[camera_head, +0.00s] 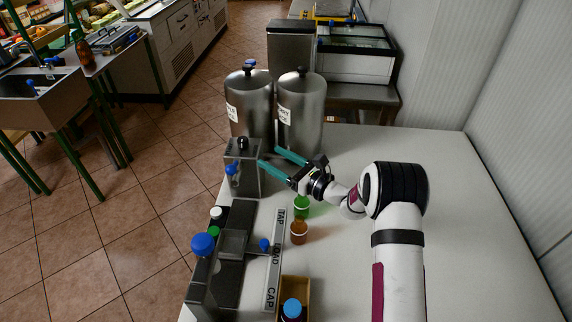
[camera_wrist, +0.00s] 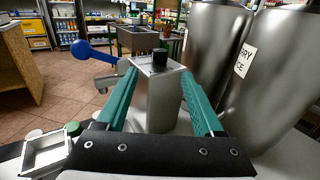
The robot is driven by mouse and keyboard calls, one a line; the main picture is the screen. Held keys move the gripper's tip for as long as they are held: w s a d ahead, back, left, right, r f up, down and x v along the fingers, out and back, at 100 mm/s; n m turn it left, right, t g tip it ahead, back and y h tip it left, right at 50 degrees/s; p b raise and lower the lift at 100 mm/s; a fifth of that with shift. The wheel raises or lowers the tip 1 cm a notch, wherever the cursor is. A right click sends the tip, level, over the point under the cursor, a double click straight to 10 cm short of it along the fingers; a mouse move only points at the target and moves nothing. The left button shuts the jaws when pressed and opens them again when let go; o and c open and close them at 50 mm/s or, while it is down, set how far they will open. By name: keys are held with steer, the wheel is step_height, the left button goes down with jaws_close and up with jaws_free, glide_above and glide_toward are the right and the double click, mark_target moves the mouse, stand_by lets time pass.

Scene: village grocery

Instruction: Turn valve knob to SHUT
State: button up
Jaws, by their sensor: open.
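A steel box dispenser (camera_head: 246,180) stands at the left edge of the white counter. It has a black knob (camera_head: 243,143) on top and a blue-handled tap (camera_head: 232,169) on its left side. In the wrist view the black knob (camera_wrist: 159,59) lies ahead, between my finger lines, and the blue handle (camera_wrist: 84,50) sticks out to the left. No SHUT mark is readable, so I cannot tell which part is the valve knob. My gripper (camera_head: 270,158) is open and empty, its teal fingertips close to the box's right side. I cannot tell whether they touch it.
Two tall steel canisters (camera_head: 301,110) stand just behind the dispenser. A green cup (camera_head: 301,206) and an amber cup (camera_head: 299,232) stand beside a TAP/LOAD/CAP strip (camera_head: 272,270). A dark fixture with a blue ball knob (camera_head: 202,244) is at the front left. The counter's right side is clear.

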steer(key=v, duration=0.4)
steer(key=s+a+r+n+g+h, duration=0.1)
steer(key=s+r+n+g, duration=0.25)
steer(key=s, duration=0.35)
steer(key=s+a+r+n+g, duration=0.2)
steer(key=s+r+n+g, duration=0.15)
steer(key=s, duration=0.25)
steer(key=s+a+r+n+g+h, duration=0.1)
steer(key=s+r+n+g, duration=0.25)
steer(key=s, duration=0.35)
steer(key=s+d+f+n+h, duration=0.2)
steer(key=s+d+n+h, duration=0.2)
steer(key=s+d, duration=0.3)
steer(key=s+d+f+n+h, duration=0.2)
steer(key=s+d+n+h, duration=0.2)
steer(key=s, duration=1)
steer(key=d+h, duration=0.3)
steer(key=d, duration=0.1)
steer(key=shift+d+f+n, duration=0.2)
steer(key=shift+n, duration=0.15)
